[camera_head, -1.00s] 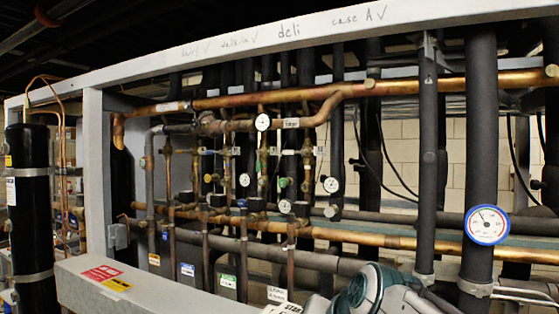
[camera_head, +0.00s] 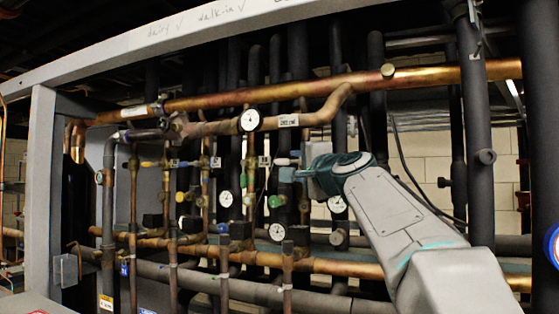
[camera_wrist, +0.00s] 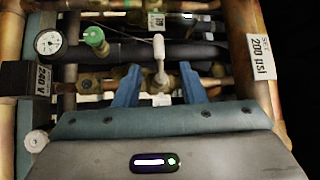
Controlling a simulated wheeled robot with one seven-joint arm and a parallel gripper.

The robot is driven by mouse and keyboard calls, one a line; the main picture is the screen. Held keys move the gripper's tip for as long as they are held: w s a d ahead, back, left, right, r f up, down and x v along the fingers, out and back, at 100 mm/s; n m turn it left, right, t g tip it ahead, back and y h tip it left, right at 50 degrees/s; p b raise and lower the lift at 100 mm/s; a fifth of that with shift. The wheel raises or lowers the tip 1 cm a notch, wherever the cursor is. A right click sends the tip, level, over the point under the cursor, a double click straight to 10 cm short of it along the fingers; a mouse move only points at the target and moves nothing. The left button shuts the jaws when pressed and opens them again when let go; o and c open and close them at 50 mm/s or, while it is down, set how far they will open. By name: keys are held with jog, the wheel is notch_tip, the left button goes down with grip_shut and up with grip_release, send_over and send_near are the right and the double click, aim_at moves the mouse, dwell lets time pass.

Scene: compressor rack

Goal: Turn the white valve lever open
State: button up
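The white valve lever (camera_wrist: 160,56) stands upright in the wrist view, on a brass valve body among copper pipes. In the head view its pale end (camera_head: 284,161) shows just left of my gripper (camera_head: 296,174). In the wrist view my gripper (camera_wrist: 159,76) is open, with one blue finger on each side of the lever. Gaps show between the lever and both fingers, so it is not clamped. I cannot tell how deep the lever sits between the fingertips.
A green knob (camera_wrist: 94,38) and a white dial gauge (camera_wrist: 48,43) lie left of the lever. A dark 240 V box (camera_wrist: 24,80) is close at left. A thick copper pipe labelled 200 psi (camera_wrist: 262,80) runs close at right. A horizontal copper pipe (camera_head: 330,262) crosses below.

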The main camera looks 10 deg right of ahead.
aim_at(283, 162)
jog(key=p+x, duration=0.4)
jog(key=x, duration=0.6)
jog(key=shift+w, duration=0.25)
grip_shut()
